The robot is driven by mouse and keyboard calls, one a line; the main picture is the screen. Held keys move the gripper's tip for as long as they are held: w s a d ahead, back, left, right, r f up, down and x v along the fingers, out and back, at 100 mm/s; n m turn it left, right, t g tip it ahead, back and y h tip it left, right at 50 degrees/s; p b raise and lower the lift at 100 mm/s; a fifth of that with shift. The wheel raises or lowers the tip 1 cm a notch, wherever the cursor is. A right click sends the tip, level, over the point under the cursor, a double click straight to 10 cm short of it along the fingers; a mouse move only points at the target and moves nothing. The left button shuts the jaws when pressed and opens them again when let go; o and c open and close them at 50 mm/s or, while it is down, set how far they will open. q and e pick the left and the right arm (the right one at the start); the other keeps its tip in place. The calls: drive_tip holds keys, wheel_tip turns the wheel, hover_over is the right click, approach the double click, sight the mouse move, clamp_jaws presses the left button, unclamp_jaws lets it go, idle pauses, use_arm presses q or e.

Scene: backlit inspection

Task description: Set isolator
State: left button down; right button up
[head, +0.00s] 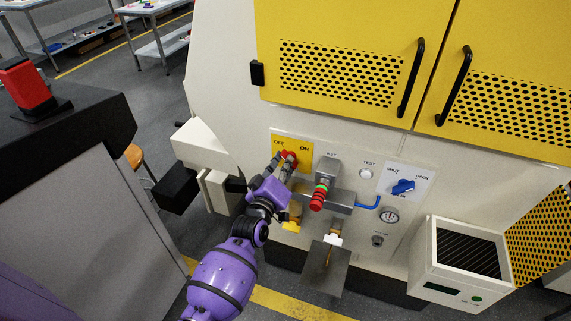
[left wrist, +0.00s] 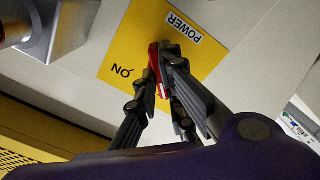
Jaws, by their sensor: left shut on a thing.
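The isolator is a red rotary handle (head: 290,156) on a yellow plate (head: 305,151) marked OFF and ON, on the cream machine front. My left gripper (head: 284,161) is shut on the red handle; its purple arm comes up from below. In the left wrist view the red handle (left wrist: 154,68) shows between the dark fingers (left wrist: 160,85), with the yellow plate (left wrist: 125,68), the word ON and a POWER label around it. The fingers hide much of the handle, so its exact angle is hard to tell. My right gripper is not in view.
Right of the plate, a grey key block (head: 328,168) and a red-and-green knob (head: 318,197) stick out close to my gripper. A blue valve handle (head: 403,187), a gauge (head: 389,216) and a vented box (head: 465,255) lie further right. Yellow doors (head: 350,25) are above.

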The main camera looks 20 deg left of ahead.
use_arm(q)
drive_tip(key=c, duration=1.9)
unclamp_jaws()
drive_tip(key=shift+o, duration=0.2)
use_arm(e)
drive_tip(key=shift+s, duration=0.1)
use_arm(q)
drive_tip(key=s, duration=1.2)
drive_tip(key=shift+a, duration=0.2)
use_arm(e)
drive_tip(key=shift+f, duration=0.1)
